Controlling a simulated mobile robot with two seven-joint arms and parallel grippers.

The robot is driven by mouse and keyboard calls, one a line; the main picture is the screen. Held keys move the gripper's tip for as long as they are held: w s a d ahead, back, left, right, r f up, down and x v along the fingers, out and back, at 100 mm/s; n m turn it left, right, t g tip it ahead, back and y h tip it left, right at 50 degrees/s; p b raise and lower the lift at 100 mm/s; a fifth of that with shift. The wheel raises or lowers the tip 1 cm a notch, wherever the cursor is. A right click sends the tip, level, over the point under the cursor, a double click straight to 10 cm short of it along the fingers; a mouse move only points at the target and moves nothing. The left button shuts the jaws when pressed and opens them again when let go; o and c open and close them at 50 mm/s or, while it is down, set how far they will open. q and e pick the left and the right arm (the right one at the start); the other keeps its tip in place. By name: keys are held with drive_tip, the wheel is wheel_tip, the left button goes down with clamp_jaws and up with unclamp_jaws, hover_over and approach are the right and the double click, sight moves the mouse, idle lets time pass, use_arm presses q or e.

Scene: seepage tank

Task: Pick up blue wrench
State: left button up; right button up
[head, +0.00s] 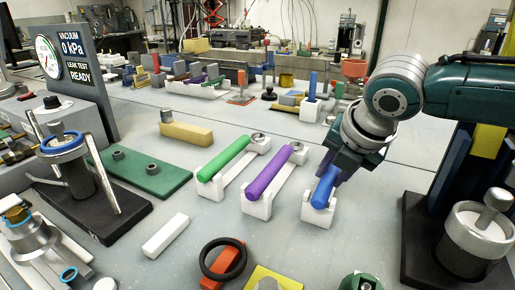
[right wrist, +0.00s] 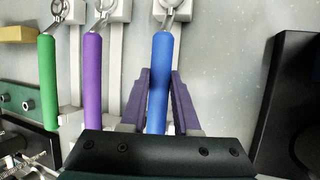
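The blue wrench (head: 326,184) lies in a white holder (head: 318,215), the rightmost of three wrenches. Its blue handle (right wrist: 160,78) runs down the middle of the right wrist view, with its metal end at the top. My right gripper (head: 346,171) is down at the handle. In the right wrist view its two purple fingers (right wrist: 160,100) stand on either side of the handle, very close to it. I cannot tell whether they touch it. The metal end is hidden behind my gripper in the head view. My left gripper is in no view.
The purple wrench (head: 268,174) and the green wrench (head: 223,158) lie in similar holders to the left. A dark stand (head: 420,235) with a metal cylinder is at the right. A white block (head: 165,236) and a black ring (head: 222,259) lie in front.

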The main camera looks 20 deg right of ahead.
clamp_jaws()
idle(0.8)
